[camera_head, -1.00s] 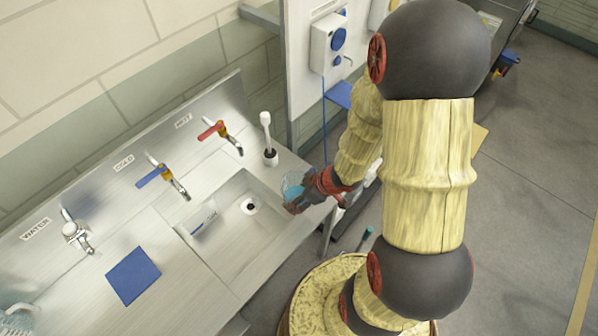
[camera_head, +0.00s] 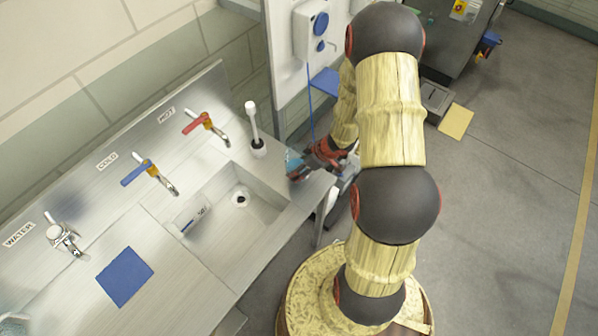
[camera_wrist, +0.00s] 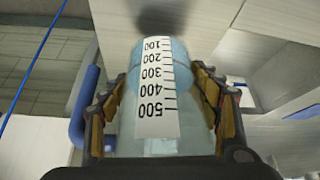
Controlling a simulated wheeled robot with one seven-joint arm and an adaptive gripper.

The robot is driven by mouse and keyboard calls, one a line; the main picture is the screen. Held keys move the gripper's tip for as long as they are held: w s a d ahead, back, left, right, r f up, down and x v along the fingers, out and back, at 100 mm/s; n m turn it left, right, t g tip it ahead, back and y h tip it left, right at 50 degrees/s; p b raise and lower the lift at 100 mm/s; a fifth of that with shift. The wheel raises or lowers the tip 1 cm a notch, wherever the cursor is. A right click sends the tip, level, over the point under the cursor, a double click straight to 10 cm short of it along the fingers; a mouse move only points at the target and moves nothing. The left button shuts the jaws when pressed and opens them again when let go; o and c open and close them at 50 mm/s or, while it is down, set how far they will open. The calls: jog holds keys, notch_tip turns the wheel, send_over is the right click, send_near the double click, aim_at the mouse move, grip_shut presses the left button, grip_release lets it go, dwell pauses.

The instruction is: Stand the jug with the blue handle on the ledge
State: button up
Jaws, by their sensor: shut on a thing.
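My gripper (camera_head: 303,172) is shut on a clear, bluish jug (camera_head: 293,161) at the right end of the steel sink counter. In the wrist view the jug (camera_wrist: 183,62) sits between the two fingers of my gripper (camera_wrist: 165,82), its printed scale from 100 to 500 facing the camera. A blue handle (camera_wrist: 86,108) shows left of the left finger; its joint with the jug is hidden. A blue shelf (camera_head: 324,81) on the white wall panel, possibly the ledge, is behind and above the gripper. Whether the jug touches the counter is unclear.
A white brush in a dark holder (camera_head: 257,146) stands close left of the jug. The sink basin (camera_head: 262,209), red tap (camera_head: 197,123) and blue tap (camera_head: 138,172) lie further left. A blue cord (camera_head: 311,118) hangs below the wall dispenser (camera_head: 311,35).

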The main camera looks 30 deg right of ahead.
jog(key=shift+f+b, duration=0.45)
jog(key=shift+f, duration=1.05)
jog(key=shift+f, duration=0.15)
jog(key=o, duration=1.6)
jog(key=shift+c, duration=0.2)
